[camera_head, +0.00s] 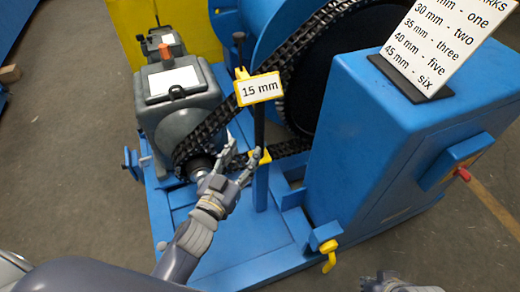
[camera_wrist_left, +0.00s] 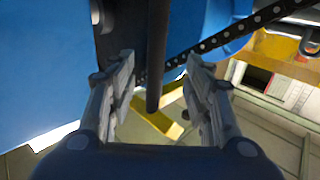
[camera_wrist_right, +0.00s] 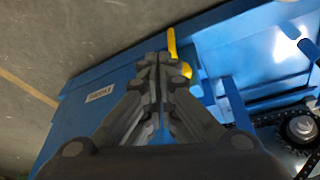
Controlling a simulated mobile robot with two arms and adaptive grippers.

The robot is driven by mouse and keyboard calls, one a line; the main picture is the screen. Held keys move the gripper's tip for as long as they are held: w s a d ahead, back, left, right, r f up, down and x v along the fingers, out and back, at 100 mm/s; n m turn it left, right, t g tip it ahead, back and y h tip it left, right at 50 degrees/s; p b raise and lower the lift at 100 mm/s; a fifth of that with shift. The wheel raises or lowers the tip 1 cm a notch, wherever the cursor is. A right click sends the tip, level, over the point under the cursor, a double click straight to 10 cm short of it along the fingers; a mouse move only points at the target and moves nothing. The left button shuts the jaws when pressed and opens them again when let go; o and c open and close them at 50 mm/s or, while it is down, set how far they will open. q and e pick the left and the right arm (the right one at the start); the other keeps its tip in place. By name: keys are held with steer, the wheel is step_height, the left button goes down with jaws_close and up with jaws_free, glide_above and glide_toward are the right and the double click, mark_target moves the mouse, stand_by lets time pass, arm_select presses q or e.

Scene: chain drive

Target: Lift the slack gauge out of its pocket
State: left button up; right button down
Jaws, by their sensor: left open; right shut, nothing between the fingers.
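The slack gauge appears to be the dark upright rod (camera_head: 259,128) beside the chain, with a yellow-edged "15 mm" plate (camera_head: 260,89) near its top. Its lower end meets a yellow piece at a blue upright post (camera_head: 261,188), which looks like its pocket; the seat inside is hidden. My left gripper (camera_head: 243,153) is open just left of the rod's lower part. In the left wrist view the rod (camera_wrist_left: 157,60) shows between the spread fingers (camera_wrist_left: 160,68), without clear contact. My right gripper (camera_wrist_right: 158,62) is shut and empty, away from the gauge; only part shows in the head view (camera_head: 395,284).
The black chain (camera_head: 213,126) runs close behind the left gripper, from the grey motor (camera_head: 176,105) to the large wheel. A blue housing (camera_head: 375,130) with a marks sign (camera_head: 440,40) stands at right. A yellow handle (camera_head: 329,255) juts from the base's front.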

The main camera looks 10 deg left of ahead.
mark_target(258, 134)
arm_select(q)
steer(key=w, duration=0.3)
steer(key=shift+w+d, duration=0.35)
steer(key=shift+d, duration=0.05)
steer(key=shift+w+d, duration=0.15)
steer(key=shift+w, duration=0.5)
steer(key=w, duration=0.2)
steer(key=w+d+b, duration=0.1)
steer(key=shift+w+d+f, duration=0.1)
steer(key=shift+w, duration=0.25)
steer(key=shift+w+d, duration=0.1)
steer(key=shift+w, duration=0.4)
arm_select(e)
steer(key=w+a+r+t, duration=0.1)
steer(key=w+a+t, duration=0.1)
steer(key=w, duration=0.4)
steer(key=shift+w+t+y, duration=0.2)
steer(key=shift+t+y, duration=0.2)
steer(key=shift+t, duration=0.2)
arm_select(q)
steer(key=shift+c, duration=0.2)
arm_select(e)
steer(key=shift+r, duration=0.1)
arm_select(q)
jaws_close()
steer(key=shift+r, duration=0.3)
